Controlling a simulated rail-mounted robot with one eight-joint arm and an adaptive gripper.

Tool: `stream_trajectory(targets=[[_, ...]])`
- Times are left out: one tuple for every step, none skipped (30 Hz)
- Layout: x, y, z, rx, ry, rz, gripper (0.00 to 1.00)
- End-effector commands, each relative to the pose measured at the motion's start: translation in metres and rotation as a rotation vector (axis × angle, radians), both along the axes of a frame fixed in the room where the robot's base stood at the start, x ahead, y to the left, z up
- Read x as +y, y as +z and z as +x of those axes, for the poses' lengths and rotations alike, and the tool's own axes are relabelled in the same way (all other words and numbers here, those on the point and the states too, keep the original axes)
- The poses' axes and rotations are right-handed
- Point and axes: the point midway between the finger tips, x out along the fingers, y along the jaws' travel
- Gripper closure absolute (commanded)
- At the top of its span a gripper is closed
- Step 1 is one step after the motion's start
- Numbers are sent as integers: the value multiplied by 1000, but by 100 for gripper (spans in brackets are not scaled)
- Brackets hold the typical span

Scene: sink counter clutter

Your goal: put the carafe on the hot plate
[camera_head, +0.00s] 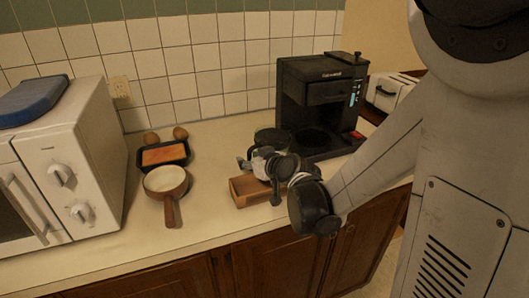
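The carafe (271,136), dark and partly glassy, shows at the counter's middle right, just left of the coffee machine (325,85). Its lower part is hidden behind my gripper (259,164). The hot plate (315,139) is the dark round base inside the coffee machine, and nothing stands on it. My gripper is in front of the carafe and overlaps it in the picture. I cannot tell whether the fingers touch the carafe or how far they are open.
A brown-handled pan (166,182), a dark tray with orange food (164,154) and a white microwave (75,180) are to the left. A toaster (388,92) stands behind my arm. The counter between pan and block is clear.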

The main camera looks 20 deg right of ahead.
Motion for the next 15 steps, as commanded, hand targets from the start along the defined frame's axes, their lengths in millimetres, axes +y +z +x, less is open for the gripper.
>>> stream_trajectory(targets=[[1, -1, 3, 0, 0, -1, 66], [1, -2, 3, 0, 0, -1, 66], [1, -2, 4, 0, 0, -1, 66], [1, -2, 4, 0, -1, -1, 66], [1, -2, 4, 0, -1, -1, 66], [1, -2, 4, 0, -1, 0, 66], [1, -2, 4, 0, -1, 0, 66], [1, -2, 4, 0, -1, 0, 66], [1, -2, 4, 0, -1, 0, 66], [1, -2, 4, 0, -1, 0, 69], [1, -2, 4, 0, -1, 0, 73], [1, -2, 4, 0, -1, 0, 78], [1, -2, 4, 0, -1, 0, 82], [1, -2, 4, 0, -1, 0, 86], [1, -2, 4, 0, -1, 0, 91]])
